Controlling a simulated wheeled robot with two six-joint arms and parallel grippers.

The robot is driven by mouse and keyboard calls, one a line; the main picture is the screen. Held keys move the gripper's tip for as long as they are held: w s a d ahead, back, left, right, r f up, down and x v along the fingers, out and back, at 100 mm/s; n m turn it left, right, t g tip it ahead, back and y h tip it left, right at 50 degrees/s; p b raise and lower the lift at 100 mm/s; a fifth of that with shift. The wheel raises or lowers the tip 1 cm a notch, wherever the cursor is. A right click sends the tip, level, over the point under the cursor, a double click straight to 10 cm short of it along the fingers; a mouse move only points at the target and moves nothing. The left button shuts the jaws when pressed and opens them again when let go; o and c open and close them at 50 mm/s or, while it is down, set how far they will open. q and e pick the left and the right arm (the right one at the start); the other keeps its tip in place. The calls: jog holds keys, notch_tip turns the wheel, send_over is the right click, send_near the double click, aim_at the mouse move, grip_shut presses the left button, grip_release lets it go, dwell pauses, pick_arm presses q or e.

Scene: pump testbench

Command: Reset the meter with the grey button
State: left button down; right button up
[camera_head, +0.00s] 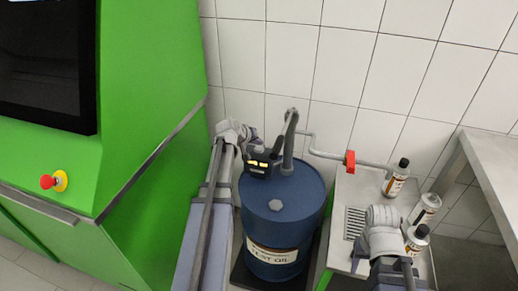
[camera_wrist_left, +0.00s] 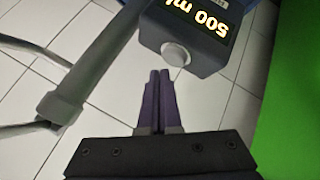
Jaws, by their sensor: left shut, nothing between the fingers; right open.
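The meter (camera_head: 259,164) is a dark box with a lit yellow display on top of the blue drum, beside the grey pump pipe. In the left wrist view the meter (camera_wrist_left: 205,62) shows "500 ml" upside down. Its round grey button (camera_wrist_left: 176,53) sticks out from the near side. My left gripper (camera_wrist_left: 160,73) is shut and empty, its fingertips close to the button; I cannot tell whether they touch. In the head view my left gripper (camera_head: 254,141) is beside the meter. My right gripper (camera_head: 357,260) is over the bench at the right, small and partly hidden by its arm.
The blue drum (camera_head: 285,222) is labelled "TEST OIL". A pipe with a red valve handle (camera_head: 350,162) runs right to the bench (camera_head: 350,190). Several bottles, one dark-capped (camera_head: 396,180), stand there. A green cabinet (camera_head: 150,110) with a red emergency button (camera_head: 47,182) fills the left.

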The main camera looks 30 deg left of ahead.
aim_at(258, 150)
pick_arm(q)
jog(key=shift+f, duration=0.1)
dwell(0.7)
jog(key=shift+f+b, duration=0.35)
jog(key=shift+b, duration=0.1)
jog(key=shift+f+b, duration=0.45)
jog(key=shift+b, duration=0.05)
dwell(0.6)
jog(key=shift+r, duration=0.15)
jog(key=shift+r+p, duration=0.75)
jog(key=shift+p, duration=0.2)
jog(key=shift+r, duration=0.15)
notch_tip(258, 150, up, 5)
jog(key=p, duration=0.5)
